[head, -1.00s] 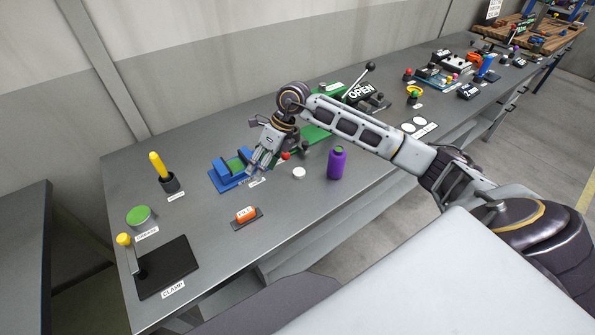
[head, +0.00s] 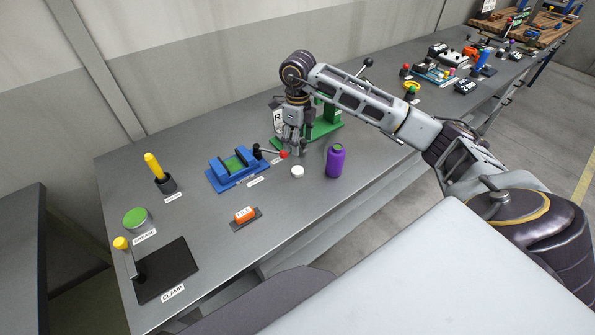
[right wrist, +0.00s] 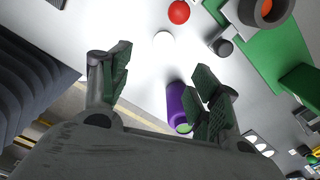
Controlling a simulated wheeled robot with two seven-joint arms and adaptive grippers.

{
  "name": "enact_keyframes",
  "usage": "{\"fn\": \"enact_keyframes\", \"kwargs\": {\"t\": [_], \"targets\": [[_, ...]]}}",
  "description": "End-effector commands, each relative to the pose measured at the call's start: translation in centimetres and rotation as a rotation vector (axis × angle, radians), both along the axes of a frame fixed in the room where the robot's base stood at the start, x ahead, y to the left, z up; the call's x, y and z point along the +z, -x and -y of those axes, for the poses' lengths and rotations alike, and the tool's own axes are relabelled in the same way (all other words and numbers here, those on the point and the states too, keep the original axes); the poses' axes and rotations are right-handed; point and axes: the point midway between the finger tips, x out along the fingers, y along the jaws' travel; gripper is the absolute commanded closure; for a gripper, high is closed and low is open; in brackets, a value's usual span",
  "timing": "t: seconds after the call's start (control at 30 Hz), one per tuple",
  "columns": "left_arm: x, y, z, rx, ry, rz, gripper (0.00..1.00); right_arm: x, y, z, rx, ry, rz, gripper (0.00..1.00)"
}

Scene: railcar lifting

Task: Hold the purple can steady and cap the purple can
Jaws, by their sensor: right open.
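The purple can (head: 335,162) stands upright on the grey bench, its top green. It also shows in the right wrist view (right wrist: 179,101), partly hidden behind one finger. A small white round cap (head: 297,171) lies on the bench just left of the can; it also shows in the right wrist view (right wrist: 163,40). My right gripper (head: 293,150) points down above the bench, behind the cap and to the left of the can. Its fingers are apart and empty in the right wrist view (right wrist: 162,76). My left gripper is not in view.
An orange file block (head: 244,215) lies at the front. Bench space in front of the cap is clear.

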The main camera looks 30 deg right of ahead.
Motion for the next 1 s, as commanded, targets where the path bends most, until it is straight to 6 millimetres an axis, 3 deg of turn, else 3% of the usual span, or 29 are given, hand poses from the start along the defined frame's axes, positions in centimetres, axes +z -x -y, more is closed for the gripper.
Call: {"fn": "enact_keyframes", "kwargs": {"t": [0.27,0.8,1.0], "targets": [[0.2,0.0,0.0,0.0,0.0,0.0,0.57,-1.4,0.0,0.0,0.0,-0.001,-0.002,0.38],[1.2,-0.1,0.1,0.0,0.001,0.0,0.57,-7.9,0.0,0.0,0.001,-0.003,-0.001,0.38],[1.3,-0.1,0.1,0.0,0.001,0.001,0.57,-8.6,0.0,0.0,0.001,-0.001,0.0,0.38]]}}
